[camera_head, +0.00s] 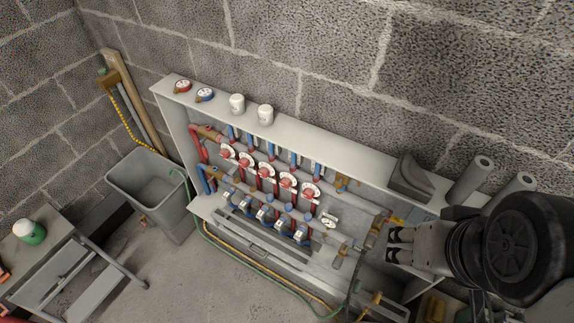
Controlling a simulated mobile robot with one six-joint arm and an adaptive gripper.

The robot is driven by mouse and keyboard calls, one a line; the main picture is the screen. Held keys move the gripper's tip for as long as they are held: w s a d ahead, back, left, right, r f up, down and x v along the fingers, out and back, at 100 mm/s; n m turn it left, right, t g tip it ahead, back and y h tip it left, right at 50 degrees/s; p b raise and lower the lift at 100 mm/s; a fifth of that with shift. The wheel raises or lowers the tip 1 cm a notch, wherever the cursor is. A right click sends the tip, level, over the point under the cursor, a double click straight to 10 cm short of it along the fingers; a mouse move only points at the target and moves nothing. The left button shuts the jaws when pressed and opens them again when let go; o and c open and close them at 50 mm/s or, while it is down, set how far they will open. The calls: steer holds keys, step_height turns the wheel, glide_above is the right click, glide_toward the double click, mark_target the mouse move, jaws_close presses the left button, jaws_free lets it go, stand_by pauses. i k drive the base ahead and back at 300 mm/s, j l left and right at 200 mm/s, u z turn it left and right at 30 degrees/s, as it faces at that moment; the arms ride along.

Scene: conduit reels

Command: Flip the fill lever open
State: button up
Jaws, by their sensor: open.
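A heating manifold with red and blue valves sits in an open grey cabinet (310,133). Brass fittings (374,236) stand at its right end, just left of my gripper. A small yellow part (397,220) shows just above my gripper. Another brass fitting (341,256) sits lower left, and a brass and yellow part (375,300) lies lower still. I cannot tell which of these carries the fill lever, or its position. My gripper (389,246) points left, with its dark fingertips apart and nothing seen between them. Its arm hides the cabinet's right end.

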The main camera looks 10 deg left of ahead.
mark_target(393, 220)
steer(key=k+l+z, duration=0.1)
steer(key=z, duration=0.4)
steer(key=j+z, duration=0.15)
steer(key=z, duration=0.25)
steer(key=i+j+z, duration=0.1)
steer(key=z, duration=0.3)
steer(key=j+z, duration=0.1)
steer(key=z, duration=0.35)
steer(key=j, duration=0.75)
